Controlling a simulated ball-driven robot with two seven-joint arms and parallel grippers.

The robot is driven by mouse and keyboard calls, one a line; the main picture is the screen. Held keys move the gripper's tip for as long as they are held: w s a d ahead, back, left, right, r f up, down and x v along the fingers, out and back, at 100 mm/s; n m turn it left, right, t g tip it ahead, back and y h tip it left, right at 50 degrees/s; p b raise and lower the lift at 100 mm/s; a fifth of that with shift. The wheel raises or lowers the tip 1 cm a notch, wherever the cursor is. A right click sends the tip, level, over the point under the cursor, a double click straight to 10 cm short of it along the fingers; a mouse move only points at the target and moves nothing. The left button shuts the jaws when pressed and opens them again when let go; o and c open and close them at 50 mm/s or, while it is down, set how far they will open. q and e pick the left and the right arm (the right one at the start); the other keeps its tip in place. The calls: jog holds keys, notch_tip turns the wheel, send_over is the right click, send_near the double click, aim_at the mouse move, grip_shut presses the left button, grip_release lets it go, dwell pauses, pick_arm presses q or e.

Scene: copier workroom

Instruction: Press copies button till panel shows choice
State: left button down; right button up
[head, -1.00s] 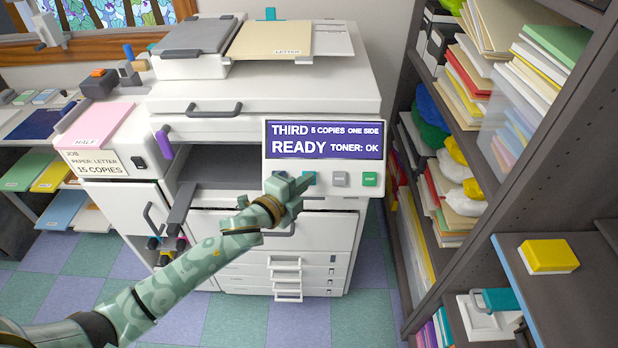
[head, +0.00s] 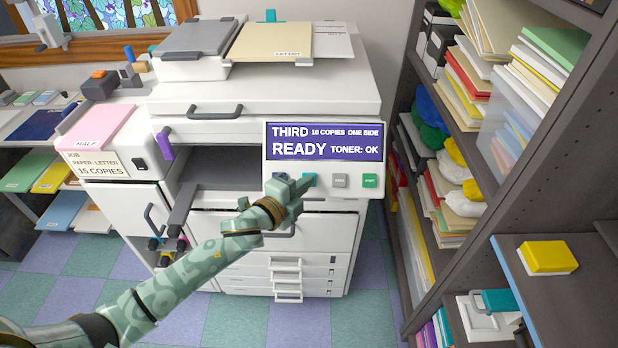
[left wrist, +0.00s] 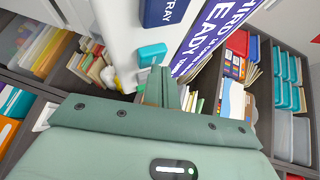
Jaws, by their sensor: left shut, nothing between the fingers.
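The copier's display panel (head: 325,141) reads THIRD, 10 COPIES, ONE SIDE, READY, TONER: OK. Below it are a dark blue button, partly hidden, a teal button (head: 310,178), a grey button (head: 340,180) and a green button (head: 370,181). My left gripper (head: 304,184) is shut and empty, its tips at the lower left of the teal button. In the left wrist view, the teal button (left wrist: 152,54) is just beyond the fingertips (left wrist: 160,70), beside a blue button marked TRAY (left wrist: 165,11). I cannot tell whether they touch. My right gripper is not in view.
A job card (head: 95,163) on the left reads PAPER: LETTER, 15 COPIES. A cream LETTER folder (head: 270,41) lies on top of the copier. A full shelf (head: 420,270) stands close on the right.

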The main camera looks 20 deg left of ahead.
pick_arm(q)
jog(key=shift+s+d+r+p, duration=0.1)
jog(key=shift+s+r+p, duration=0.2)
jog(key=shift+s+r, duration=0.1)
jog(key=s+r+p, duration=0.1)
jog(key=p, duration=0.1)
jog(key=s+d+r+p, duration=0.1)
jog(key=s+r+p, duration=0.1)
jog(key=shift+s+r, duration=0.1)
jog(key=shift+s, duration=0.2)
dwell(0.8)
